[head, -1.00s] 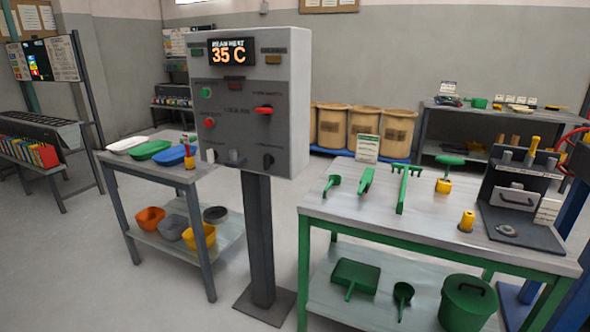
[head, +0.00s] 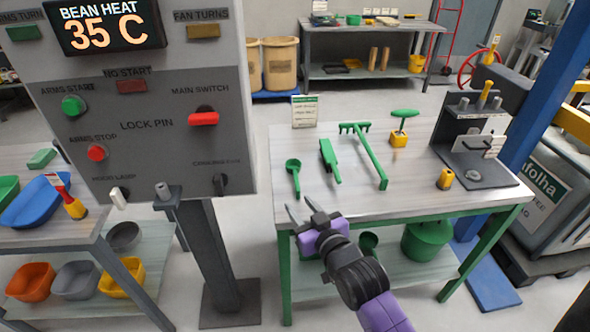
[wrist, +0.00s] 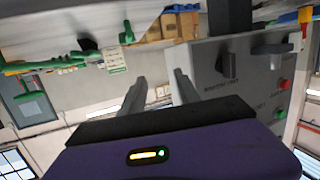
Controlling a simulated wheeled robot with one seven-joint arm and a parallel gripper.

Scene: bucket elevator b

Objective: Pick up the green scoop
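The green scoop (head: 293,172) lies at the left end of the grey-topped table (head: 330,202), its round bowl toward the back and its handle toward the front edge. My gripper (head: 298,212) is just in front of the table's front left edge, close to the scoop's handle but apart from it. Its two fingers are spread with nothing between them. In the wrist view my gripper (wrist: 158,85) also shows two separated fingers. A green item that may be the scoop (wrist: 127,34) hangs at the top of that tilted view.
A green brush (head: 329,160), a green rake (head: 368,155) and a green-handled tool (head: 401,125) lie or stand right of the scoop. The control panel post (head: 215,255) stands left of the table. A green bucket (head: 427,240) is on the lower shelf.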

